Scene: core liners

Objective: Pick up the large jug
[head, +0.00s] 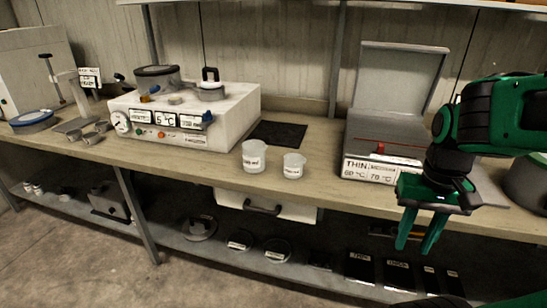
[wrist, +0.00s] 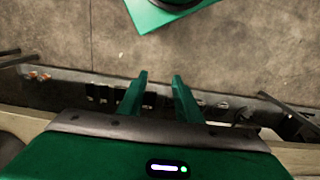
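Neither jug shows in the wrist view.
A white bath unit (head: 185,120) with a display stands left of the jugs. A dark mat (head: 277,134) lies behind them. An open-lidded heater box (head: 385,150) stands to the right, near my arm. A drawer (head: 265,206) and lower shelf are below the bench.

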